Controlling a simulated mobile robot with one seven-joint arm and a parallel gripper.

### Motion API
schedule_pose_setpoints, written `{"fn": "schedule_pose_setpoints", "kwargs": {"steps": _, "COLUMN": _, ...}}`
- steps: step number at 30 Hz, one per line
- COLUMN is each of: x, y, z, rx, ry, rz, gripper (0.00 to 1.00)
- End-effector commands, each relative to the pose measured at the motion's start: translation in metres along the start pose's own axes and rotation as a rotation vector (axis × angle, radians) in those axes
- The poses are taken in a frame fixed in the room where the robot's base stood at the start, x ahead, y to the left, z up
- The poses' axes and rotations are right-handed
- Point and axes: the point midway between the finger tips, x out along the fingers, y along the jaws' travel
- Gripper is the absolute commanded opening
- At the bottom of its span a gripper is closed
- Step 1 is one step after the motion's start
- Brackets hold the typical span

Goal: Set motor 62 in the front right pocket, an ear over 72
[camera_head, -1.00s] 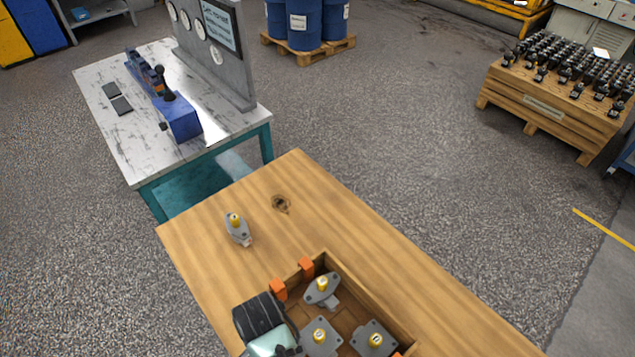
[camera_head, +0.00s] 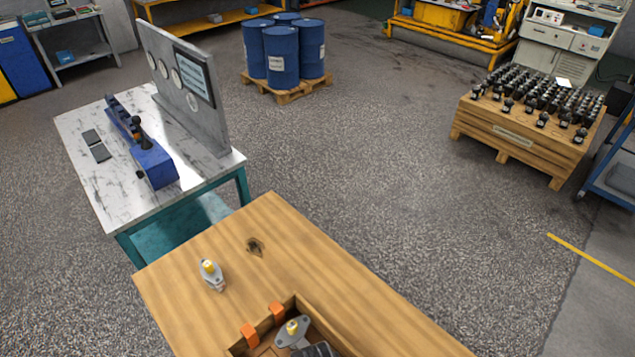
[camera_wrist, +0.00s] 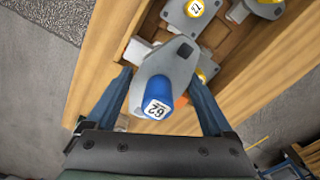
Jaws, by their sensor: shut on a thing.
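Motor 62 (camera_wrist: 170,75), a grey flanged body with a blue cap marked 62, is held between the fingers of my gripper (camera_wrist: 160,82) in the wrist view. It is over the near wall of the wooden crate (camera_wrist: 262,75). A grey motor with a yellow cap (camera_wrist: 194,8), its label looking like 72, sits in the crate beyond it. In the head view my dark gripper (camera_head: 318,350) shows at the bottom edge, over the crate (camera_head: 325,325); the held motor is out of sight there. The front right pocket cannot be made out.
A yellow-capped motor (camera_head: 292,328) stands in the crate near two orange clips (camera_head: 249,333). Another yellow-capped motor (camera_head: 212,274) stands on the wooden table (camera_head: 195,315). More motor parts show in the crate, partly hidden by the held one.

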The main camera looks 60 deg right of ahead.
Motion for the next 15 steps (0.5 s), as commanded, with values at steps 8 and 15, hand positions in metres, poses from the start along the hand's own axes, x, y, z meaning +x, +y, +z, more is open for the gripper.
{"fn": "schedule_pose_setpoints", "kwargs": {"steps": 8, "x": 0.015, "y": -0.002, "z": 0.001, "rx": -0.002, "ry": -0.002, "rz": -0.003, "gripper": 0.0}}
{"fn": "schedule_pose_setpoints", "kwargs": {"steps": 15, "x": 0.029, "y": -0.002, "z": 0.001, "rx": -0.002, "ry": -0.002, "rz": -0.003, "gripper": 0.0}}
